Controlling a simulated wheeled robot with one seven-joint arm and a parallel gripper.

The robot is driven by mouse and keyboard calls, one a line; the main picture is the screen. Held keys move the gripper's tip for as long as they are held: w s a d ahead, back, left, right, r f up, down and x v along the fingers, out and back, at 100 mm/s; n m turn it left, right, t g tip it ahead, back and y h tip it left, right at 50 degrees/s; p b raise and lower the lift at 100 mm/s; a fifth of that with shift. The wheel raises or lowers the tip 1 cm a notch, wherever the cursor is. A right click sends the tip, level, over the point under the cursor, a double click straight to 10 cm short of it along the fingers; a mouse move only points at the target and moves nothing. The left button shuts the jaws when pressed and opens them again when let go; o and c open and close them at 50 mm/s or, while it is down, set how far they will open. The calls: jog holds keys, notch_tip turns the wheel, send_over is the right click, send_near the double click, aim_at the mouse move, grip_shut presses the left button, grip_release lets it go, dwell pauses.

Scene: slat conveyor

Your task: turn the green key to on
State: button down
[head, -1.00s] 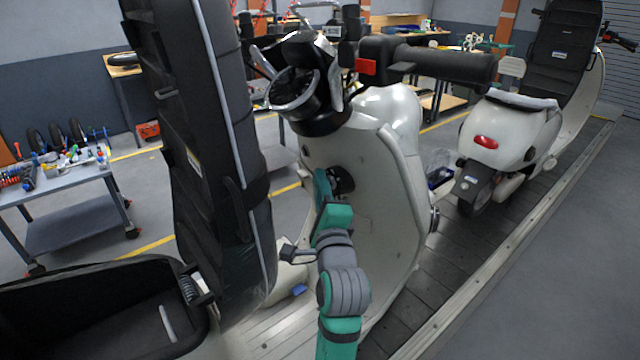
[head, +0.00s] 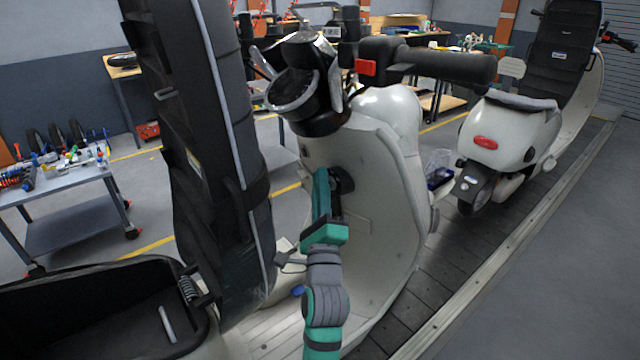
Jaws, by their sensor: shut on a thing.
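The near white scooter (head: 385,235) stands with its pale inner leg shield facing me. My gripper (head: 336,183) is at the dark lock area on this shield, below the handlebar. It is shut on the green key. The key itself is hidden behind the fingers and the teal gripper body, so I cannot see which way it points. My teal and grey wrist reaches up to it from below.
The raised black seat (head: 215,150) stands close left of my arm, above the open storage bin (head: 90,310). The handlebar grip (head: 445,64) is above right. A second scooter (head: 500,140) stands behind on the slat conveyor (head: 455,270). A tool cart (head: 75,215) is at left.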

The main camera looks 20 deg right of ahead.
jog(key=shift+s+d+m+h, duration=0.1)
jog(key=shift+m+h, duration=0.6)
jog(key=c, duration=1.8)
grip_release()
jog(key=shift+a+t, duration=0.2)
jog(key=shift+t, duration=0.1)
jog(key=shift+o, duration=0.2)
jog(key=shift+f, duration=0.1)
jog(key=shift+a+f, duration=0.1)
jog(key=shift+f, duration=0.15)
jog(key=v, duration=1)
jog(key=shift+s+d+r, duration=0.25)
jog(key=shift+s+r, duration=0.05)
jog(key=shift+s, duration=0.2)
